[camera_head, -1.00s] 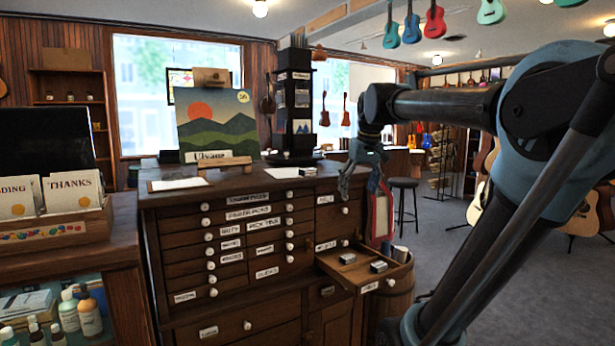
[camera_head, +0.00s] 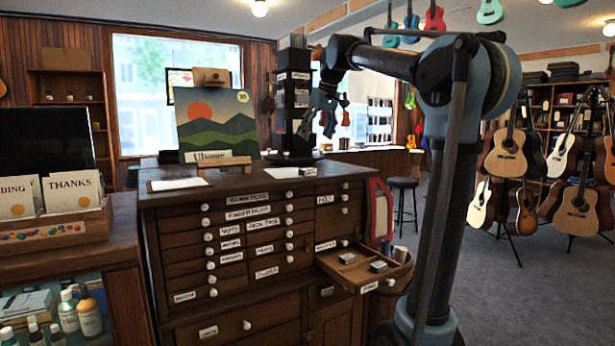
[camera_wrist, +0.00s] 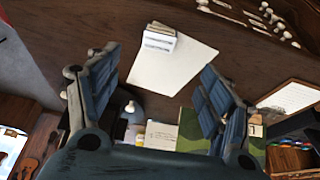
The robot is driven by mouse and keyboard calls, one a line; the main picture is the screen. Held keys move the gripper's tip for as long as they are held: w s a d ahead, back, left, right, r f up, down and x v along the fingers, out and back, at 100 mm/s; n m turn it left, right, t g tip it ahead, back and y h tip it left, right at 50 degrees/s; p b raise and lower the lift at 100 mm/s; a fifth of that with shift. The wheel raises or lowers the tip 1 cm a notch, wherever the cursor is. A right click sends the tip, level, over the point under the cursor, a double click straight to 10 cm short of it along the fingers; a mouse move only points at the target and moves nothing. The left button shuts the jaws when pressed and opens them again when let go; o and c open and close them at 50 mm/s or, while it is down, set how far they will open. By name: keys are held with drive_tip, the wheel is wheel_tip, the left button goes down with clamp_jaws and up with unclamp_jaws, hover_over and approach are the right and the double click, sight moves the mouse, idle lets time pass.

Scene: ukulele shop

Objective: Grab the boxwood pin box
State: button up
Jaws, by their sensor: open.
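My gripper (camera_head: 318,118) hangs above the back of the wooden drawer cabinet, open and empty. In the wrist view its two fingers stand wide apart (camera_wrist: 160,62). A small pale box (camera_head: 307,171) lies at the edge of a white sheet on the cabinet top; it also shows in the wrist view (camera_wrist: 160,37), between and beyond the fingertips. Two more small boxes, a left one (camera_head: 347,258) and a right one (camera_head: 379,266), sit in the pulled-out drawer (camera_head: 335,272). I cannot read which one is the boxwood pin box.
A black display tower (camera_head: 295,100) stands close to my gripper on the cabinet (camera_head: 250,290). A landscape picture (camera_head: 217,120) on a stand is to its left. A white sheet (camera_wrist: 172,70) lies under the gripper. Guitars on stands (camera_head: 508,150) are at the right.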

hover_over(308, 169)
drive_tip(key=s+d, duration=0.2)
drive_tip(key=f, duration=0.8)
drive_tip(key=shift+w+a, duration=0.2)
drive_tip(key=shift+a, duration=0.05)
drive_tip(key=shift+x, duration=2.65)
drive_tip(key=shift+w+r, duration=0.1)
drive_tip(key=shift+w, duration=0.1)
drive_tip(key=c, duration=1)
